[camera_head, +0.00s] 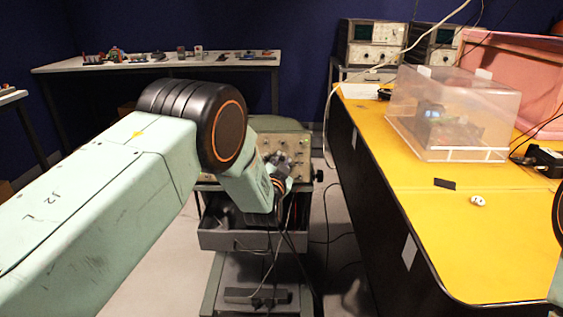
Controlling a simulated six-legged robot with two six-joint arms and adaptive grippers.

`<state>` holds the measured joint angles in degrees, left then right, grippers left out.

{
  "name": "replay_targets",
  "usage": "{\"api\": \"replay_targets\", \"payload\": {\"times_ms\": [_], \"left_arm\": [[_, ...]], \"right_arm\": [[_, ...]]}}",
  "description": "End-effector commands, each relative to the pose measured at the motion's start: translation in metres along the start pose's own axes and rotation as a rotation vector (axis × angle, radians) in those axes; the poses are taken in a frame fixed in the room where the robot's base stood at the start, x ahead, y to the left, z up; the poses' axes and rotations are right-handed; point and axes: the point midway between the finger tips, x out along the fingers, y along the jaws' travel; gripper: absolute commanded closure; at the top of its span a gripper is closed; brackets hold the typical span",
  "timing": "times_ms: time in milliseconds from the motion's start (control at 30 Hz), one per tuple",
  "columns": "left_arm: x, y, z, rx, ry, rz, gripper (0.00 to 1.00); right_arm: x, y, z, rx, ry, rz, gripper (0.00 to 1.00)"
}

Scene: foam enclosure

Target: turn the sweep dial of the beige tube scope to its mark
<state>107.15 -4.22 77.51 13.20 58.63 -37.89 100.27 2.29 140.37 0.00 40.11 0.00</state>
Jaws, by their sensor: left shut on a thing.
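The beige tube scope (298,143) stands on a cart beyond my left arm, its knobbed front panel facing me. My left gripper (282,168) is at the panel and shut on a knob there, which I take as the sweep dial. The gripper and wrist cover the dial, and its mark cannot be made out. The left arm hides the left part of the scope. Only a sliver of my right arm shows at the right edge; its gripper is out of view.
The cart's open drawer (236,238) and hanging cables lie below the scope. A yellow-topped table (450,215) with a clear box (455,110) fills the right. Two other scopes (372,45) stand behind. A bench (160,65) with small items is at the back left.

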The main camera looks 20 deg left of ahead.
Motion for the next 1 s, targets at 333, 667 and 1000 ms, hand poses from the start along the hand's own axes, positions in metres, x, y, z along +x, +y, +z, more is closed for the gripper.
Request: {"api": "replay_targets", "payload": {"times_ms": [333,667,1000], "left_arm": [[-0.001,0.002,0.001,0.008,0.0,0.006,1.0],[0.0,0.001,0.0,0.006,0.0,0.004,0.7],[-0.013,0.001,0.0,0.005,-0.001,0.004,0.7]], "right_arm": [[0.0,0.0,0.0,0.0,0.0,0.0,0.6],[0.0,0.0,0.0,0.0,0.0,0.0,0.6],[0.0,0.0,0.0,0.0,0.0,0.0,0.6]]}}
